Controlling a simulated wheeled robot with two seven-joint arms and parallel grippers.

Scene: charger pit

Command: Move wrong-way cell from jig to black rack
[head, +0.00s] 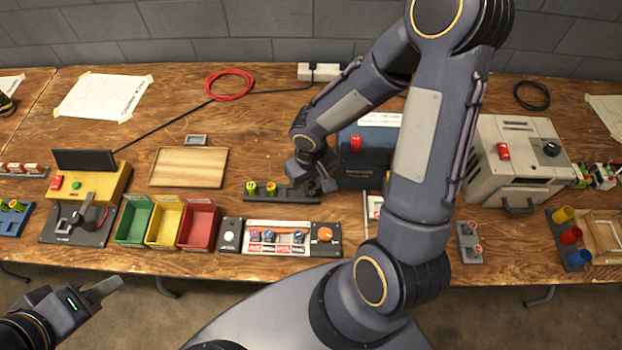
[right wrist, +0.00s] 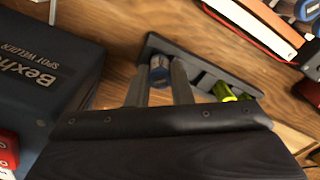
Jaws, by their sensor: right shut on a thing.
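The black rack (head: 283,193) lies on the table behind the jig, with green-yellow cells (head: 251,187) at its left end. The jig (head: 282,224) is a pale panel with several cells (head: 269,236) in a row, between grey end blocks. My right gripper (head: 318,187) is at the rack's right end. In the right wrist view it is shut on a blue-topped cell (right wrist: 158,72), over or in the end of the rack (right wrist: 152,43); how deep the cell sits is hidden. My left gripper (head: 105,289) is off the table's front edge at the lower left; its finger gap does not show clearly.
A dark blue spot welder (head: 358,172) stands close right of the rack. Green (head: 136,222), yellow (head: 165,224) and red (head: 199,226) bins stand left of the jig. A wooden board (head: 188,168) lies behind them. My right arm hides part of the table.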

